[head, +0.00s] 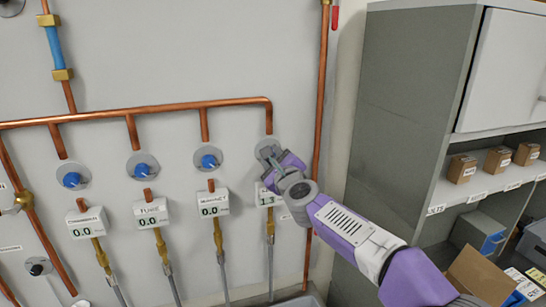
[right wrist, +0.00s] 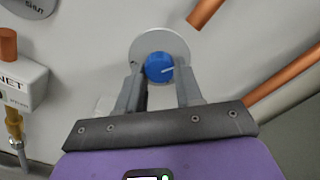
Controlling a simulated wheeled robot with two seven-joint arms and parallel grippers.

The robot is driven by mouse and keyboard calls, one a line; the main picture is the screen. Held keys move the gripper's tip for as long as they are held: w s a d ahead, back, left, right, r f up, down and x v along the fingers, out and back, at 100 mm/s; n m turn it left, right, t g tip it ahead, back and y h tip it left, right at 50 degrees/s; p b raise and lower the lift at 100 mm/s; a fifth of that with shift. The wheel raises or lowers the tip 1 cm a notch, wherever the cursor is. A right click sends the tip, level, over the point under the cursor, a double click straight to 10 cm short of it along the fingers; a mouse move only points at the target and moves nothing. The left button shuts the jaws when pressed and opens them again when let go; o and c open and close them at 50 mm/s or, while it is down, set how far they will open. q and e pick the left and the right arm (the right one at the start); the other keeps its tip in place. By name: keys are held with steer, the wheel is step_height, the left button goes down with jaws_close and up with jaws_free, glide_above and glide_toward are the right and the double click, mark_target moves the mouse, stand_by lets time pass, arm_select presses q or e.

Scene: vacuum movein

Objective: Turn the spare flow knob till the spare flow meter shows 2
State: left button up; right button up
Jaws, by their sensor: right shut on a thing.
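The spare flow knob, a blue round knob (right wrist: 158,67) on a grey disc, sits between my fingers in the right wrist view. Its white pointer line points right and slightly up. My right gripper (right wrist: 160,85) is shut on it, one finger on each side. In the head view my right gripper (head: 268,153) covers the knob at the far right of the row. The white meter below it (head: 264,197) is partly hidden by my gripper. Its reading starts with 1, and the following digit is unclear. Its name label is hidden. My left gripper is not in view.
Three other blue knobs, one being (head: 208,158), stand to the left, with meters (head: 213,203) reading 0.0. A copper pipe (head: 318,130) runs vertically just right of my gripper. A grey shelf cabinet (head: 410,100) with small boxes (head: 462,168) stands at the right.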

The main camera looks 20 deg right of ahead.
steer(key=shift+r+n+p, duration=0.15)
steer(key=shift+n+p, duration=2.1)
steer(key=shift+n, duration=5.55)
steer(key=o, duration=1)
steer(key=shift+o, duration=0.2)
steer(key=s, duration=0.7)
steer(key=shift+s+d+b, duration=0.15)
steer(key=shift+s+b, duration=0.2)
steer(key=shift+b, duration=0.05)
